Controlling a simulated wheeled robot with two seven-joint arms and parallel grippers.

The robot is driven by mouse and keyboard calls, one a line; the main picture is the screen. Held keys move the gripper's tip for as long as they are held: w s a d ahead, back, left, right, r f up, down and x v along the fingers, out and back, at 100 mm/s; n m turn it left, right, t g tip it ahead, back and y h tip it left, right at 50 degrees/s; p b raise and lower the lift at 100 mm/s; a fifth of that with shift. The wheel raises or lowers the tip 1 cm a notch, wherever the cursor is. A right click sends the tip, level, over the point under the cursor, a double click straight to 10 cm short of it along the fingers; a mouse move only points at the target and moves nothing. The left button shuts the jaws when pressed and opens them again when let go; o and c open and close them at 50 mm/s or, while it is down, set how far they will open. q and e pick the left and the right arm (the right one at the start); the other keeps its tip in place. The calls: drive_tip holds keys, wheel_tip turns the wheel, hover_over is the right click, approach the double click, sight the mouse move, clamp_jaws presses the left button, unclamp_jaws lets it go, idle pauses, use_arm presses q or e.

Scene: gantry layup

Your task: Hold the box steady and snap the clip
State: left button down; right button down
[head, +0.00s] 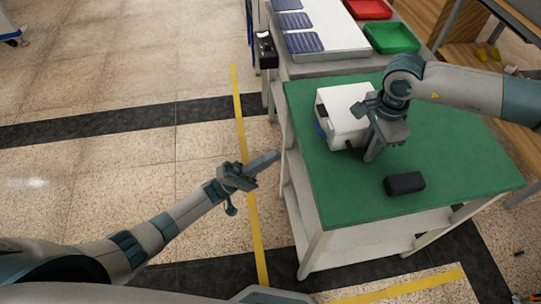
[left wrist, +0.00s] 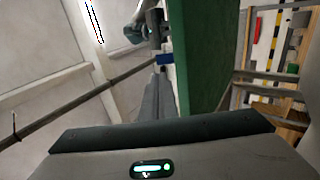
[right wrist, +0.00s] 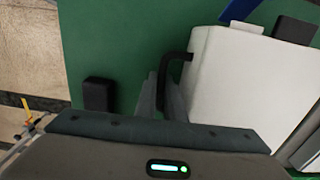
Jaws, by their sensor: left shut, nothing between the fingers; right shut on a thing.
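The white box (head: 340,105) stands on the green table. It fills the right of the right wrist view (right wrist: 235,85). A black handle (right wrist: 178,66) sticks out from its side. My right gripper (right wrist: 164,98) is shut on this handle; the head view shows it (head: 370,155) at the box's right side, partly hiding it. A blue piece (head: 320,130), perhaps the clip, is on the box's left side; it also shows in the left wrist view (left wrist: 165,58) and the right wrist view (right wrist: 238,10). My left gripper (head: 277,155) is shut and empty, just off the table's left edge, apart from the box.
A black block (head: 404,183) lies on the green table (head: 440,150) near its front. Behind stands a bench (head: 325,45) with blue panels, a red tray (head: 368,8) and a green tray (head: 391,37). The floor left of the table is clear.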

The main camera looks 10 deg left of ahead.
sight(317, 129)
use_arm(q)
drive_tip(key=x, duration=1.2)
drive_tip(key=shift+r+y, duration=0.35)
drive_tip(key=shift+y, duration=0.25)
drive_tip(key=shift+d+r+g+y, duration=0.1)
drive_tip(key=shift+r+g+y, duration=0.25)
drive_tip(key=shift+g+y, duration=0.3)
drive_tip(key=shift+d+r, duration=0.25)
drive_tip(key=shift+r, duration=0.15)
drive_tip(key=shift+a, duration=0.15)
drive_tip(key=s+a, duration=0.5)
drive_tip(key=a, duration=0.7)
drive_tip(key=shift+a, duration=0.35)
drive_tip(key=shift+f, duration=0.1)
use_arm(e)
drive_tip(key=c, duration=1.8)
unclamp_jaws()
